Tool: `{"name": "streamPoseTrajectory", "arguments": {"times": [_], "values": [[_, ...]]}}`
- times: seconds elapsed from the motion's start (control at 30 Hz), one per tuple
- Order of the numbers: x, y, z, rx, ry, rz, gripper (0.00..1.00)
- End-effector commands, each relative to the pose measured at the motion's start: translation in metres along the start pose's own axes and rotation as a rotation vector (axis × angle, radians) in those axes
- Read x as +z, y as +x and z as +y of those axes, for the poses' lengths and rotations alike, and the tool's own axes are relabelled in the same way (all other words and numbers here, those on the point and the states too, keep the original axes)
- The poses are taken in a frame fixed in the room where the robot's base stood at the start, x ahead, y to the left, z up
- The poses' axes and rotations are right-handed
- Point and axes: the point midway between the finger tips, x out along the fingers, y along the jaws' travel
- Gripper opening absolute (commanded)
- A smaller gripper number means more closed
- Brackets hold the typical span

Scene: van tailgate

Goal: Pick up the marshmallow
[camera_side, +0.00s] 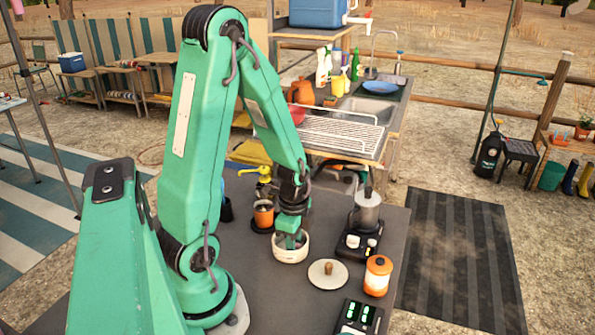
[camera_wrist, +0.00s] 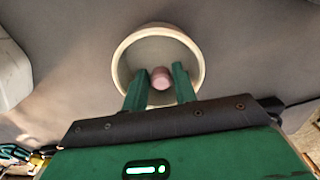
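A small pink marshmallow (camera_wrist: 160,77) lies inside a round cream bowl (camera_wrist: 120,57) in the wrist view. The bowl (camera_side: 290,254) stands on the dark grey table in the side view, where the marshmallow is hidden. My gripper (camera_side: 291,241) points down into the bowl, its tips partly hidden by the rim. In the wrist view my gripper (camera_wrist: 160,76) is open, with one green finger on each side of the marshmallow. The gaps beside it look narrow, and I cannot tell if either finger touches it.
A round lid with a knob (camera_side: 328,274) lies right of the bowl. An orange jar (camera_side: 377,276), a burner with a metal pot (camera_side: 367,212) and a device with green digits (camera_side: 358,317) stand near it. An orange cup (camera_side: 263,213) stands behind left.

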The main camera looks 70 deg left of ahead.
Motion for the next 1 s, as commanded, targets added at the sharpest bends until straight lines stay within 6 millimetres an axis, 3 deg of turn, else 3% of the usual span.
{"name": "streamPoseTrajectory", "arguments": {"times": [0.37, 0.5, 0.53, 1.0], "values": [[0.0000, -0.0002, 0.0000, 0.000, 0.000, 0.000, 0.28], [0.0000, -0.0002, 0.0000, 0.000, 0.000, 0.000, 0.02], [0.0000, -0.0003, 0.0000, 0.000, 0.000, 0.000, 0.00], [0.0000, -0.0014, -0.0001, 0.000, 0.000, 0.000, 0.00]]}}
